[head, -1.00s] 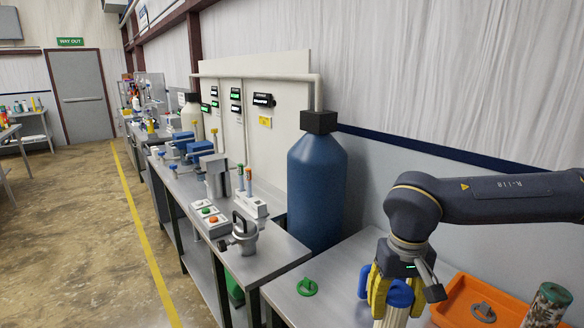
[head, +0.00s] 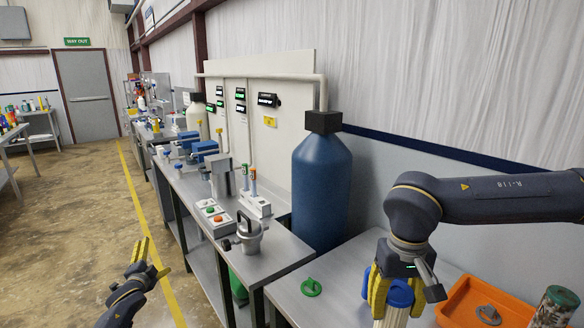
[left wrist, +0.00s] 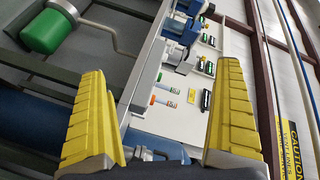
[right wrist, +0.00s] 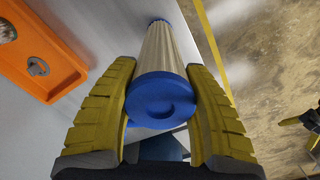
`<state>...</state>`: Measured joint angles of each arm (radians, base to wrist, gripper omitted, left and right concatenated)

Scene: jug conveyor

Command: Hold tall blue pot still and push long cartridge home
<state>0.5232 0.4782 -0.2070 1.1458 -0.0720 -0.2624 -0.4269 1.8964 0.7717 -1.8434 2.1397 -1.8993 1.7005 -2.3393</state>
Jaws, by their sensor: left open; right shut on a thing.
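The long cartridge, with a pale ribbed body and blue end caps, is in my right gripper (head: 392,290). In the right wrist view the cartridge (right wrist: 163,95) sits between both yellow fingers, its near cap facing the camera. Another blue part (head: 364,284) shows beside the right gripper in the head view. It is mostly hidden, so I cannot tell whether it is the tall blue pot. My left gripper (head: 153,257) is open and empty, over the floor left of the bench. The left wrist view shows nothing between its fingers.
A large blue tank (head: 320,190) stands between the benches. An orange tray (head: 462,300) and a green ringed piece (head: 311,287) lie on the near bench. A steel lidded vessel (head: 248,238) and a button box (head: 214,217) stand on the left bench.

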